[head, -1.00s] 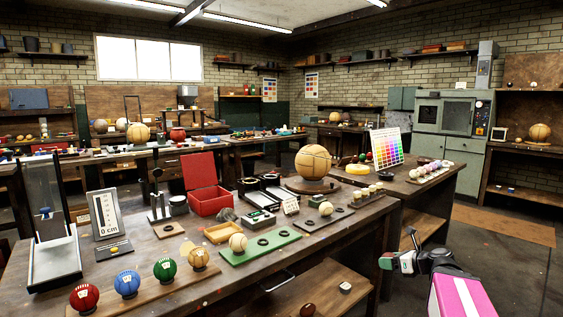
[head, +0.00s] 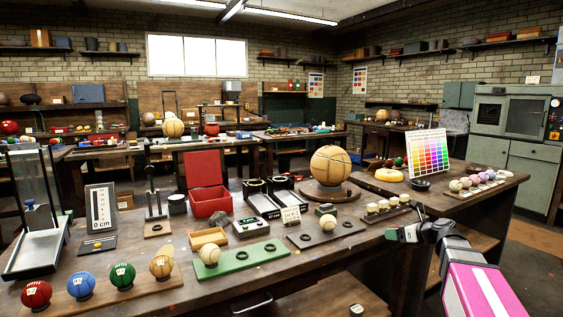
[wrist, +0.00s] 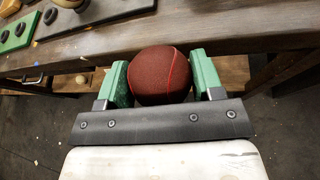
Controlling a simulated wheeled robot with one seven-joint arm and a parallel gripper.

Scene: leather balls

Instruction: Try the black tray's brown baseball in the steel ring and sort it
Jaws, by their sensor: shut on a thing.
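My gripper (head: 405,233) is at the right of the head view, off the workbench's front right edge. In the wrist view my gripper (wrist: 167,80) is shut on a dark brown ball with red stitching (wrist: 160,78), one green finger on each side. The ball is hard to make out in the head view. A black board (head: 349,227) with round black seats lies on the bench, a pale ball (head: 328,223) at its back edge. Two black stands with rings (head: 262,204) stand behind it; I cannot tell whether either ring is the steel one.
A green board (head: 235,262) holds a cream ball (head: 209,255). Red, blue, green and tan balls stand on a wooden strip (head: 100,296) at front left. A large ball (head: 330,166) sits on a round stand. A colour chart (head: 426,156) stands at the right.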

